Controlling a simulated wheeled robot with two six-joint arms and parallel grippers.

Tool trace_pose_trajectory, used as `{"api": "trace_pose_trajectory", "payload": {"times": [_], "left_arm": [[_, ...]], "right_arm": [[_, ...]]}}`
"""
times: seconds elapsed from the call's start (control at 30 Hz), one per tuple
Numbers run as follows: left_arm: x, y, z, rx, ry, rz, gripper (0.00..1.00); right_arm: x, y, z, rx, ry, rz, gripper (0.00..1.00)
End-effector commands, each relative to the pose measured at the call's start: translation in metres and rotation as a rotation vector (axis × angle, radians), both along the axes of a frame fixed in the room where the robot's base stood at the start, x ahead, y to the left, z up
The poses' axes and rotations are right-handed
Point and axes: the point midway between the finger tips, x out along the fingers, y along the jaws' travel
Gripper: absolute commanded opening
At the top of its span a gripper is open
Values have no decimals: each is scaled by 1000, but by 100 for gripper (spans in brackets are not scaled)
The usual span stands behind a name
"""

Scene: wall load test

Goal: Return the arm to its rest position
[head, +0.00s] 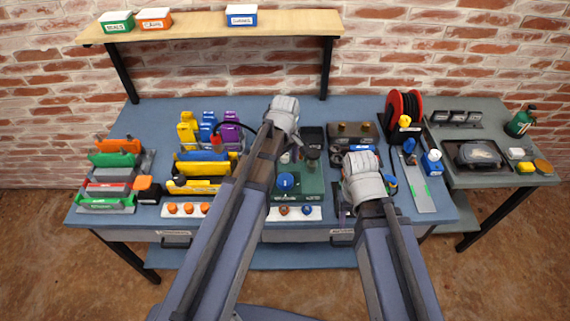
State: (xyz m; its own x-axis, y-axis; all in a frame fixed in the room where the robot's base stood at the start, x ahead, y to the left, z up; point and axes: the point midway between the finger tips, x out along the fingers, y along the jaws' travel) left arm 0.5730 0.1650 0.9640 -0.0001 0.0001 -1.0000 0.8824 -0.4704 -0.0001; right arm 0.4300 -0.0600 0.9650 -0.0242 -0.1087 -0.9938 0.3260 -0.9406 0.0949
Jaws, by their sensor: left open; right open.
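My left arm reaches from the bottom of the head view up over the middle of the blue workbench (350,108). Its pale grey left gripper (284,106) is over the back middle of the bench, open, with nothing visible in it. My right arm comes up from the lower right. Its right gripper (360,162) is open over the bench, right of the green case (312,184), with nothing visible in it. The arms hide parts of the bench middle. Whether either gripper touches anything below cannot be told.
Colored holders (115,160) stand at the left. Yellow, blue and purple bins (230,130) stand left of my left gripper. A red cable reel (403,106) and a blue-capped bottle (432,162) stand at the right. A shelf (290,22) spans the back; a grey side table (480,182) adjoins.

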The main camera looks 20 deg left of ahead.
Motion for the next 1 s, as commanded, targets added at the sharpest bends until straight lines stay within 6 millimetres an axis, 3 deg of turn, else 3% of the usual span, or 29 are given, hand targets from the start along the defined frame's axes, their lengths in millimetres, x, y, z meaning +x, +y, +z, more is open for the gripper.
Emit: {"api": "trace_pose_trajectory", "payload": {"times": [0.1,0.67,0.77,1.0], "left_arm": [[0,0,10,0,0,0,100],[-2,-2,9,0,1,-13,100],[-16,-15,9,7,5,-125,100],[-84,-70,9,45,43,-769,100]], "right_arm": [[0,0,10,0,0,0,50],[0,0,9,0,0,0,50],[0,0,9,0,0,0,50],[0,0,9,0,0,0,50]]}}
